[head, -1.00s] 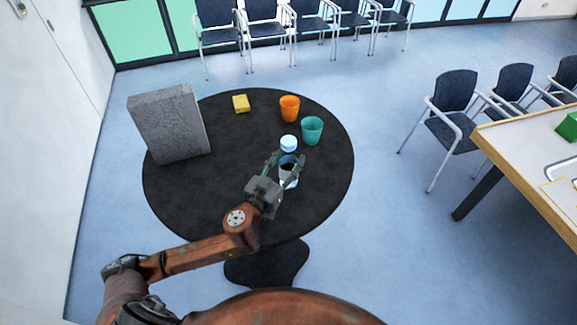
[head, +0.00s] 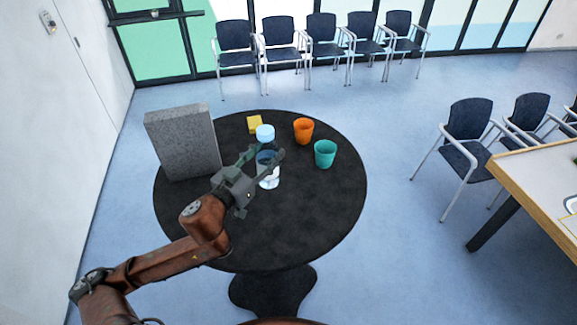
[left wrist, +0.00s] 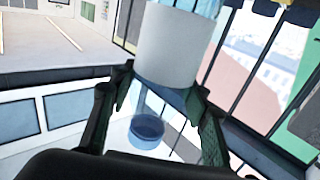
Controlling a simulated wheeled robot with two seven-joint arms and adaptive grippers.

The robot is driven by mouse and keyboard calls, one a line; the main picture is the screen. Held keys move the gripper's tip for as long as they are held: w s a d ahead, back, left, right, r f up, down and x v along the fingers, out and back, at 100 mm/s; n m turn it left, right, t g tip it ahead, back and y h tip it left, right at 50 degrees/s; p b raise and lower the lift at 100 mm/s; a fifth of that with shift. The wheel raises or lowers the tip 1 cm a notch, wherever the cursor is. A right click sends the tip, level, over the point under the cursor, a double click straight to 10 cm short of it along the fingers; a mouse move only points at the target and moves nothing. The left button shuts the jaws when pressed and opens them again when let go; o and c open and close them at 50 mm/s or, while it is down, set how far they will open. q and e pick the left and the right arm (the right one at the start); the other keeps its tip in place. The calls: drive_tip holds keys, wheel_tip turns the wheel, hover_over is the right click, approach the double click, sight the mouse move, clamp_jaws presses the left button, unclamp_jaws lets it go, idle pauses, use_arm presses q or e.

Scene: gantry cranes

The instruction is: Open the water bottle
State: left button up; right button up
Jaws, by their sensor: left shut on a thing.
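The water bottle (head: 268,182) is upright over the round black table, with a light blue cap (head: 265,132) on top. It has a clear bluish upper body and a white band lower down. My left gripper (head: 268,156) is shut around the upper body, below the cap. In the left wrist view, which looks upside down, my left gripper (left wrist: 163,92) has a finger on each side of the bottle (left wrist: 168,45); the blue cap (left wrist: 147,128) shows below them. The bottle seems raised, but its clearance is unclear. My right gripper is not in view.
The table's front right is clear.

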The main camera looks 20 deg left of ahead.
use_arm(q)
drive_tip(key=shift+s+a+r, duration=0.2)
drive_tip(key=shift+a+r, duration=0.15)
drive_tip(key=shift+a, duration=0.35)
drive_tip(key=shift+s+a+r, duration=0.2)
drive_tip(key=shift+a+r, duration=0.15)
drive_tip(key=shift+a, duration=0.3)
drive_tip(key=shift+s+a+r, duration=0.2)
drive_tip(key=shift+a+r, duration=0.15)
drive_tip(key=shift+a, duration=0.35)
drive_tip(key=o, duration=0.8)
drive_tip(key=shift+c, duration=0.2)
clamp_jaws()
